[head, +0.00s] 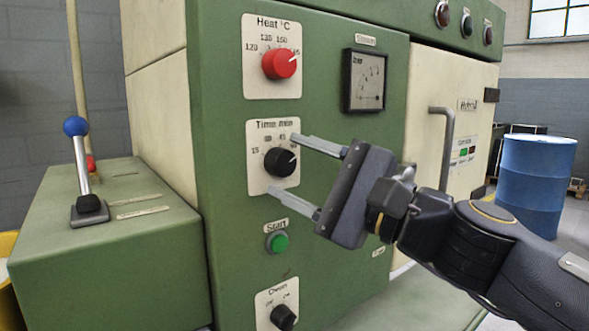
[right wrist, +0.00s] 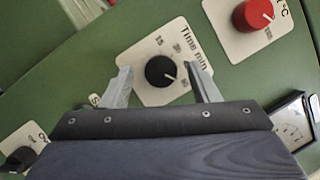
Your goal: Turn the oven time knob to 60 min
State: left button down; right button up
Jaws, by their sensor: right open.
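The black time knob (head: 280,161) sits on a white plate marked "Time min" on the green panel. Its white pointer line points up and right in the head view. In the right wrist view the knob (right wrist: 161,70) lies between the fingers, its pointer toward the lower right, near the last number. My right gripper (head: 283,163) is open, one finger above and one below the knob's level. Whether the fingertips reach past the knob's face is hard to tell; I see no contact. My left gripper is not in view.
The red heat knob (head: 279,64) is above, the green start button (head: 278,242) and a lower black knob (head: 283,317) are below. A gauge (head: 364,80) is at upper right. A blue-topped lever (head: 76,127) stands left, a blue barrel (head: 535,180) right.

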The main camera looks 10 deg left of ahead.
jog(key=v, duration=0.7)
jog(key=shift+f, duration=0.15)
jog(key=s+d+f+n+h, duration=0.2)
jog(key=s+d+f+h, duration=0.45)
jog(key=f, duration=0.75)
jog(key=s+d+f+n+g+h, duration=0.1)
jog(key=s+d+f+n+h, duration=0.25)
jog(key=d+f, duration=0.8)
jog(key=s+d+f+n+h, duration=0.2)
jog(key=s+d+f+h, duration=0.4)
jog(key=f, duration=0.9)
notch_tip(320, 180, up, 34)
jog(key=w+p, duration=0.2)
jog(key=p, duration=3.1)
jog(key=shift+d, duration=0.3)
